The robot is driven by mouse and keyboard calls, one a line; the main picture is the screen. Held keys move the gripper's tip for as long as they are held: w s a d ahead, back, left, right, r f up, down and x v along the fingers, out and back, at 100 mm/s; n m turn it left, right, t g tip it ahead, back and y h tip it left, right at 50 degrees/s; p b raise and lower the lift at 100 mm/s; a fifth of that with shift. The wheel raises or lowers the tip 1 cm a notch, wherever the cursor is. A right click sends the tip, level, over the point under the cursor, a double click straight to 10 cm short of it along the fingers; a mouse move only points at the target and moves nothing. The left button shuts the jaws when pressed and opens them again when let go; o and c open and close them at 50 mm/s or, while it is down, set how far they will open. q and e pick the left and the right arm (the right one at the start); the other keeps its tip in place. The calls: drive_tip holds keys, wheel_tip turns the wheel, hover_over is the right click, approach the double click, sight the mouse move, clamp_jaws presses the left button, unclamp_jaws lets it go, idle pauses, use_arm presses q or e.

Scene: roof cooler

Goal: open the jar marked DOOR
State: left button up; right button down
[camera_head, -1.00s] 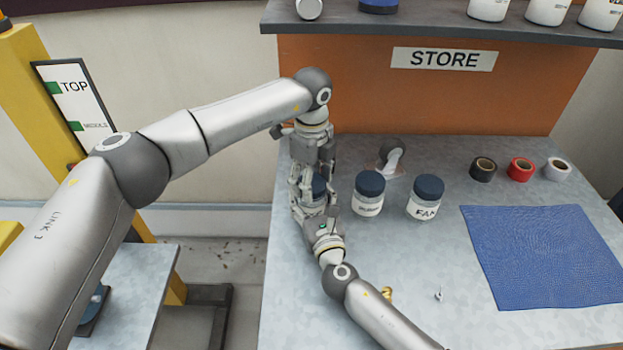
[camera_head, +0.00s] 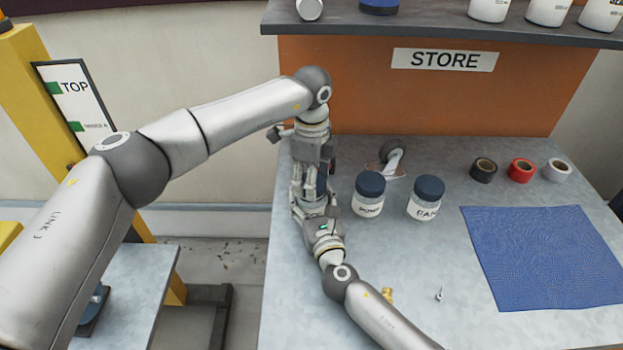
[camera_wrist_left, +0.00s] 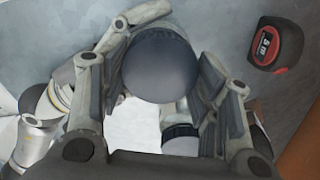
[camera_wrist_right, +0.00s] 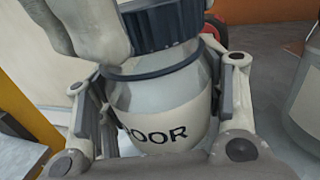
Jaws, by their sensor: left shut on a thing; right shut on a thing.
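The DOOR jar (camera_wrist_right: 155,110) is upright in the right wrist view, its label partly cut to "OOR". My right gripper (camera_head: 314,204) is shut around its body from the front. My left gripper (camera_head: 316,182) comes down from above and is shut on the dark blue lid (camera_wrist_left: 160,65), which also shows in the right wrist view (camera_wrist_right: 165,25). A pale band shows between the lid and a dark ring around the jar's neck. I cannot tell whether the lid still touches the jar. In the head view the grippers hide most of the jar.
Two lidded jars, one (camera_head: 368,197) and the FAN jar (camera_head: 425,200), stand close on the right. Behind is a caster wheel (camera_head: 393,155). Tape rolls (camera_head: 521,169) and a blue mat (camera_head: 543,257) lie farther right. A small brass part (camera_head: 387,295) lies near my right arm.

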use_arm(q)
drive_tip(key=shift+r, duration=0.95)
drive_tip(key=shift+r, duration=2.05)
use_arm(e)
drive_tip(key=shift+c, duration=1.5)
unclamp_jaws()
